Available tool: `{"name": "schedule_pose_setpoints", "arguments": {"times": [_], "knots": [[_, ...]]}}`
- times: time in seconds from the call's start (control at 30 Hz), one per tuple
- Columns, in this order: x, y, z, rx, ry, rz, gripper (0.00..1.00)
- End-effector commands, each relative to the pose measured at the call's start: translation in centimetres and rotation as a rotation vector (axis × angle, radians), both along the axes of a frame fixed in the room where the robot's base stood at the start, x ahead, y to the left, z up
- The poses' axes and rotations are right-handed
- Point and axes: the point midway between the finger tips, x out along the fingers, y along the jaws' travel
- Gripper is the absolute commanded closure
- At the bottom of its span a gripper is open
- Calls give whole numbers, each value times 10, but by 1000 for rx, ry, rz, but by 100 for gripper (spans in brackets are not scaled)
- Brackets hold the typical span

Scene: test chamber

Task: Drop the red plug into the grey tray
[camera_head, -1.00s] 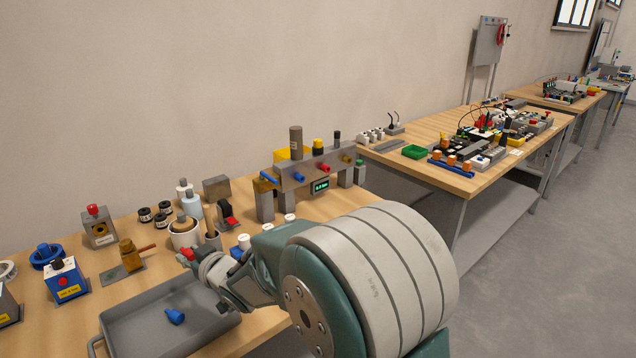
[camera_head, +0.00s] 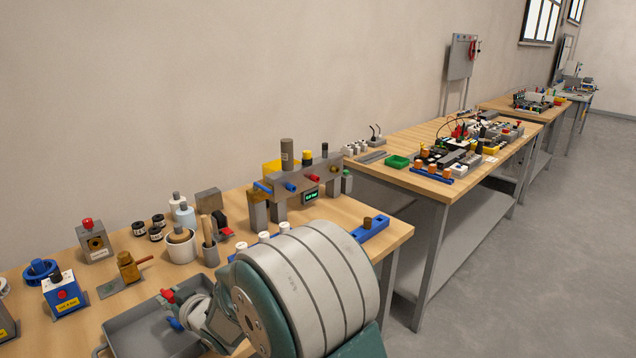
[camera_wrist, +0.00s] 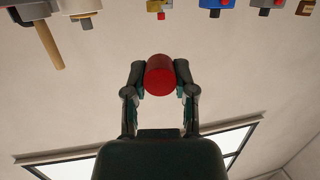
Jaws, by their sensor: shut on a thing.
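The red plug (camera_head: 167,296) is held at the tip of my gripper (camera_head: 182,298), over the far part of the grey tray in the head view. In the wrist view the red plug (camera_wrist: 160,75) sits between the two fingers of my gripper (camera_wrist: 159,85), which are shut on it. The grey tray (camera_head: 135,330) lies at the bottom left on the bench, partly hidden by my arm and cut by the picture edge. A blue plug (camera_head: 175,324) shows just below the red plug, at the tray.
Behind the tray stand a brown valve block (camera_head: 128,267), a white cup (camera_head: 180,246) and a blue box (camera_head: 62,292). A grey panel stand (camera_head: 300,178) is farther back. A blue rack (camera_head: 371,230) lies at the bench's right. Bare wood shows near its right end.

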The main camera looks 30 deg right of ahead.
Motion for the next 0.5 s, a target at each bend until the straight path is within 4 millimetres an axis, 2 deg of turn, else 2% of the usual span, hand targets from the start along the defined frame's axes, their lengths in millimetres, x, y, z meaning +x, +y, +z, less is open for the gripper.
{"name": "schedule_pose_setpoints", "arguments": {"times": [0.3, 0.33, 0.37, 0.4, 0.5], "knots": [[0, -6, -2, 5, 0, -3, 100], [0, -6, -2, 5, 0, -3, 56], [0, -5, -3, 4, 0, -3, 43], [0, -4, -3, 3, 0, -3, 25], [0, -2, -3, 1, 0, -1, 25]]}}
